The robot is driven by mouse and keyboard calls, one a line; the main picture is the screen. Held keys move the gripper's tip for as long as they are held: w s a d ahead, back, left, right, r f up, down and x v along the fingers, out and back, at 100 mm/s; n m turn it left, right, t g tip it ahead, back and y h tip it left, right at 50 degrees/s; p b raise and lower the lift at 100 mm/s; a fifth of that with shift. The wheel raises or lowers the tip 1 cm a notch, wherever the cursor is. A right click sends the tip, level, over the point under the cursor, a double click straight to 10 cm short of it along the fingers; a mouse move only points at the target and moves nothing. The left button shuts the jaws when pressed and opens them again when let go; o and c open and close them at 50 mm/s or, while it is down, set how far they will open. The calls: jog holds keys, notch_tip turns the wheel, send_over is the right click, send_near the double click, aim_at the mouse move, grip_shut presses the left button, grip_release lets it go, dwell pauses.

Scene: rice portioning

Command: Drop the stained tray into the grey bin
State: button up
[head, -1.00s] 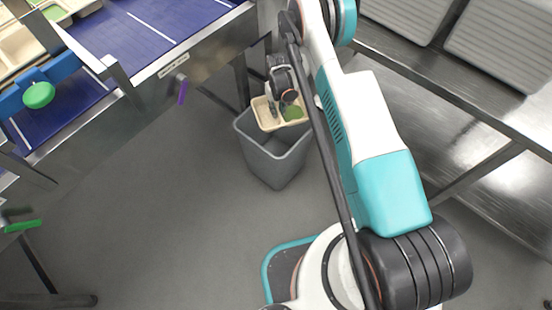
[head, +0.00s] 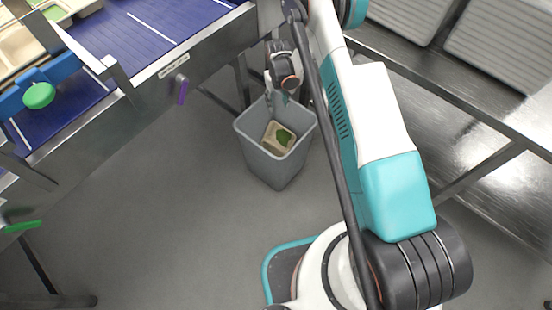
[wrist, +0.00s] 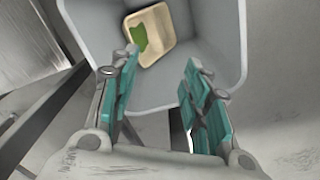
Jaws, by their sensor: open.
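The stained tray (head: 271,138) is beige with a green patch and lies inside the grey bin (head: 250,150), low down and tilted. In the wrist view the tray (wrist: 163,30) shows inside the bin (wrist: 212,62), with its green stain at its left side. My gripper (head: 279,100) is over the bin's back rim. In the wrist view my gripper (wrist: 158,110) is open, its teal-padded fingers apart with nothing between them. The tray is clear of the fingers.
A blue conveyor (head: 150,28) with trays (head: 62,12) runs along the upper left. A green scoop (head: 39,95) and a purple handle (head: 182,90) are at its side. A steel table (head: 475,90) with grey trays (head: 505,45) stands at right. The floor left of the bin is clear.

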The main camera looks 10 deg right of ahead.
notch_tip(320, 180, up, 6)
jog(key=shift+r, duration=0.2)
dwell(0.5)
